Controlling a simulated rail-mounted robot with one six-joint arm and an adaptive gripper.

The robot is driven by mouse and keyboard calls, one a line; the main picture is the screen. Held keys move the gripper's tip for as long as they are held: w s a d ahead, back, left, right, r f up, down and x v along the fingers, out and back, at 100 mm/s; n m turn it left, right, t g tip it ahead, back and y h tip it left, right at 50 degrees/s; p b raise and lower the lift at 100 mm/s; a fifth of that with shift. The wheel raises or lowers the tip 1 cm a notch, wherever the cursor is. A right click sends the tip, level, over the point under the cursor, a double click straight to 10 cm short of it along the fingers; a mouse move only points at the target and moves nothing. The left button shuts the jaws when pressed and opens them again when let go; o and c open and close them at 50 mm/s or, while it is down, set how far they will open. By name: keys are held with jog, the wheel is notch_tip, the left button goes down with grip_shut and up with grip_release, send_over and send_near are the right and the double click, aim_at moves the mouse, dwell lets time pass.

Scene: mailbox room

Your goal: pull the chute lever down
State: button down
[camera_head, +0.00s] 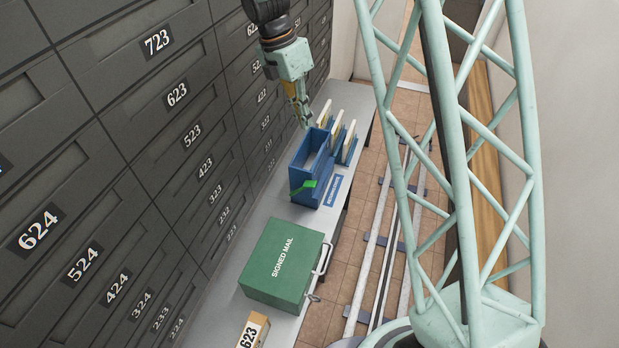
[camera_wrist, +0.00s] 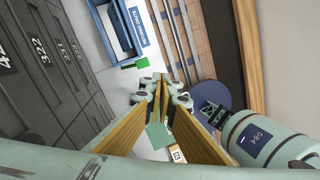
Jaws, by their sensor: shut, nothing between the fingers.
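A blue box-shaped unit (camera_head: 322,171) with an open top stands on the grey counter; it also shows at the top of the wrist view (camera_wrist: 104,38). A bright green tab (camera_head: 308,187) sticks out at its near end and shows in the wrist view (camera_wrist: 140,62). It looks like a lever, but I cannot tell for sure. My gripper (camera_head: 305,122) is above the far end of the blue unit, pointing down. In the wrist view its fingers (camera_wrist: 163,88) are together and empty, apart from the green tab.
Upright white-and-blue mail holders (camera_head: 340,140) stand behind the blue unit. A green SIGNED MAIL box (camera_head: 285,262) and a small 623 parcel (camera_head: 253,330) are nearer on the counter (camera_head: 234,285). Dark numbered mailboxes (camera_head: 170,120) wall the left side. Floor rails (camera_head: 378,235) run on the right.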

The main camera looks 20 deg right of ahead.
aim_at(313, 183)
jog(key=w+a+f+n, duration=0.2)
jog(key=f+n, duration=0.3)
jog(key=f, duration=0.9)
jog(key=shift+w+g+h, duration=0.3)
jog(key=shift+w+g, duration=0.1)
jog(key=shift+w, duration=0.25)
jog(key=shift+b+x, duration=1.25)
jog(key=shift+x, duration=5.7)
jog(key=shift+s, duration=0.1)
jog(key=shift+s+d, duration=0.1)
jog(key=shift+d, duration=0.1)
jog(key=shift+f, duration=0.2)
